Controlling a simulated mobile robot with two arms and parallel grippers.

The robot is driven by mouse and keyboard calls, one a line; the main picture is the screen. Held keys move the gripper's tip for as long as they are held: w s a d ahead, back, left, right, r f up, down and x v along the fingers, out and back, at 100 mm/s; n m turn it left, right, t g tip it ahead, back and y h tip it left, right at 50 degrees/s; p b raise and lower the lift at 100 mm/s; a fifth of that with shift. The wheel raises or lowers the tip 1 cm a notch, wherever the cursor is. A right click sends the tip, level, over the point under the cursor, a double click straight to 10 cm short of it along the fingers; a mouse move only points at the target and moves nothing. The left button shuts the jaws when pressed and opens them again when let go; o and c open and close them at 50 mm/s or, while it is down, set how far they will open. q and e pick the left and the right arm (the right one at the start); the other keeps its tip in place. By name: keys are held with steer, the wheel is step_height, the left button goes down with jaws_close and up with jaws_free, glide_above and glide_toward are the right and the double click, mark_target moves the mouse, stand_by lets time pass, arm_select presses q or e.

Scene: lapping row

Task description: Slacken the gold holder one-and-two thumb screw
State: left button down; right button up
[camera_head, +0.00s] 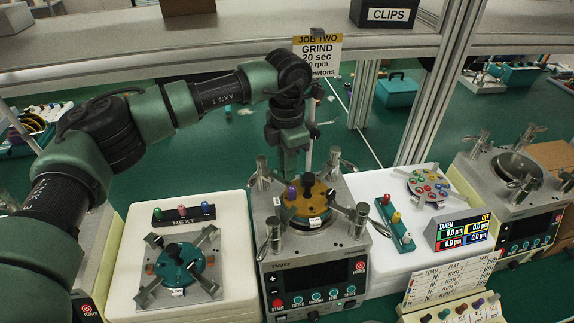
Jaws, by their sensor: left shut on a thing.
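The gold holder (311,202) sits on the plate of the grinding machine marked TWO (312,275), in the middle of the view. A purple knob (291,193) stands at its left edge, and dark knobs show on its top and right side. My left gripper (290,178) reaches down from above to the holder's back left edge, right by the purple knob. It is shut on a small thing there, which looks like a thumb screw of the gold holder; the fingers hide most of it. My right gripper is not in view.
Metal clamp posts (262,172) stand around the gold holder. On the left, a teal holder (180,268) sits on a white tray by a NEXT rack (184,214). On the right are a colored-peg strip (394,221), a TAKEN display (462,231) and another machine (513,170). A sign post rises behind.

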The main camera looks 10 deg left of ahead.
arm_select(q)
steer(key=shift+f+n+b, duration=0.2)
steer(key=shift+n+b, duration=0.7)
steer(key=shift+b, duration=0.25)
steer(key=n+b, duration=0.2)
steer(key=shift+n+b, duration=0.3)
steer(key=shift+b, duration=0.05)
steer(key=n+b, duration=0.3)
steer(key=shift+n, duration=0.3)
steer(key=n+b, duration=0.3)
steer(key=n, duration=0.2)
steer(key=n+b, duration=0.1)
steer(key=n, duration=0.1)
steer(key=n+b, duration=0.1)
steer(key=n, duration=0.1)
steer(key=shift+r+n, duration=0.2)
steer(key=shift+n, duration=0.4)
steer(key=c, duration=1.3)
jaws_free()
